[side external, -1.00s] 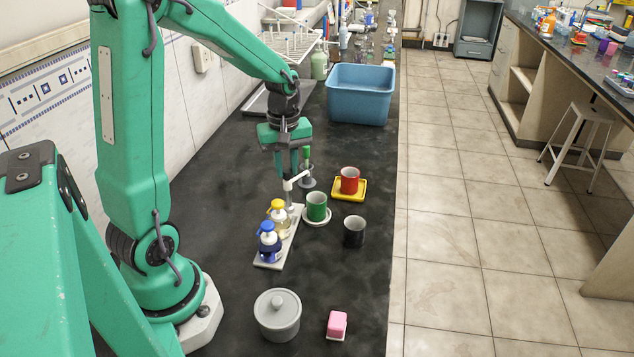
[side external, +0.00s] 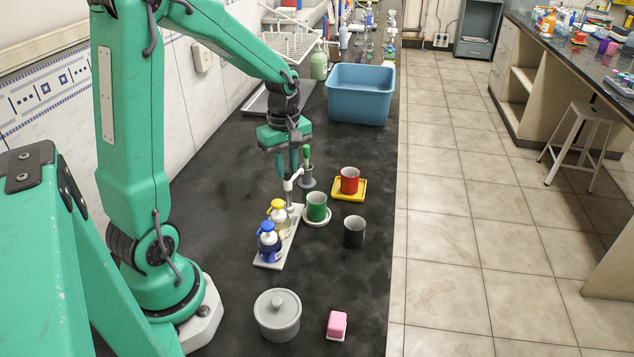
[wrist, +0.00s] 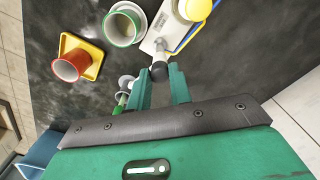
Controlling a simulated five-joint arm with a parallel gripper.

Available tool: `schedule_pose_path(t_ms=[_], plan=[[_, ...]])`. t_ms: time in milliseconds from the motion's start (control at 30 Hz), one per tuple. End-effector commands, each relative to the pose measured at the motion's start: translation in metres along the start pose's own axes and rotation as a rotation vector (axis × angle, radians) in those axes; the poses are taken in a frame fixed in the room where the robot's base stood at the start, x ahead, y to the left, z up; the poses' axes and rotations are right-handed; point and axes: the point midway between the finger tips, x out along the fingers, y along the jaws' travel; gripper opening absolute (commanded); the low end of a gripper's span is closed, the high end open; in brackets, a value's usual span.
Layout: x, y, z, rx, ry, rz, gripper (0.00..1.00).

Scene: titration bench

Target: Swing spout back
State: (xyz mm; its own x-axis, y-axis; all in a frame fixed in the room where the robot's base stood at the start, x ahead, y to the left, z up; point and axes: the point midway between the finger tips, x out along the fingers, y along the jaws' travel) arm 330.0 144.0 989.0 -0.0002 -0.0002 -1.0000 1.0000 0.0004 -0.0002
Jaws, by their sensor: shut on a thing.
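The white spout (side external: 293,181) sits on top of a short post at the far end of a pale base plate (side external: 287,250). My gripper (side external: 291,168) is shut on the spout, its green fingers pointing down from above. In the wrist view, my gripper (wrist: 161,82) has a dark round knob (wrist: 159,71) between or just beyond its fingertips. The spout's free end points away to the upper right in the side view. A green mug (side external: 317,206) on a white saucer (side external: 321,223) stands right of the post. The spout's end is not over it.
A yellow-topped bottle (side external: 278,218) and a blue-topped bottle (side external: 268,243) stand on the plate. A green-handled brush (side external: 307,157) in a grey holder (side external: 308,183) stands close behind. A red mug (side external: 349,180), a black mug (side external: 354,231) and a blue tub (side external: 360,94) are nearby.

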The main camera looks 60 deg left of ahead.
Motion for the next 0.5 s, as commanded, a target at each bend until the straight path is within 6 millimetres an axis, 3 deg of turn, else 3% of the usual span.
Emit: schedule_pose_path(t_ms=[300, 500], plan=[[-0.0005, 0.0004, -0.0002, -0.224, 0.000, 0.001, 0.08], [-0.0005, 0.0004, -0.0002, -0.267, 0.000, 0.002, 0.08]])
